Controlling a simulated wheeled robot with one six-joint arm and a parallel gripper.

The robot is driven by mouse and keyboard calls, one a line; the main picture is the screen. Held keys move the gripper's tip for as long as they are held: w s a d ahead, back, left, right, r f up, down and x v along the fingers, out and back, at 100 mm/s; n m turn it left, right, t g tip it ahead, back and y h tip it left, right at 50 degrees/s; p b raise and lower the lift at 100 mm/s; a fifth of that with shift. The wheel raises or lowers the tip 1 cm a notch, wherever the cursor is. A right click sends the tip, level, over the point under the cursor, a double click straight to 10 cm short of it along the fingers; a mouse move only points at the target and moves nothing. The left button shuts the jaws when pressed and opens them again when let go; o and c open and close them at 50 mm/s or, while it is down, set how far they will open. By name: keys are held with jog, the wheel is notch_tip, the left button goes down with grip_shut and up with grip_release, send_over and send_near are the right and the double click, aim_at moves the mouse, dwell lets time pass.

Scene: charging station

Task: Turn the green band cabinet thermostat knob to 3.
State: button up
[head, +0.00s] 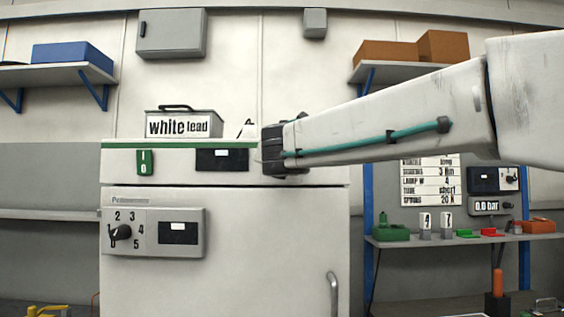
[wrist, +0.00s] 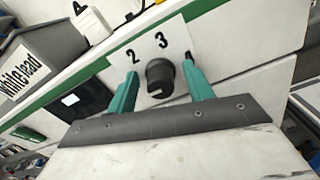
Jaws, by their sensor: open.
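The green band cabinet (head: 225,235) fills the middle of the head view, its green band along the upper edge. In the wrist view a dark round thermostat knob (wrist: 160,77) sits on a white dial plate (wrist: 178,40), with the numbers 2 and 3 visible above it. A small light mark shows on the knob's lower part; I cannot tell its setting. My gripper (wrist: 159,70) is open, its green fingers on either side of the knob, apparently apart from it. In the head view my gripper (head: 272,150) hides this knob.
A lower panel (head: 190,215) has another black knob (head: 121,232), numbered up to 5. A green switch (head: 145,162) and dark display (head: 222,159) sit left of my gripper. A white lead box (head: 182,124) stands on top. A shelf (head: 470,240) with small items is at right.

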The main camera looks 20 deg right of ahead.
jog(key=c, duration=1)
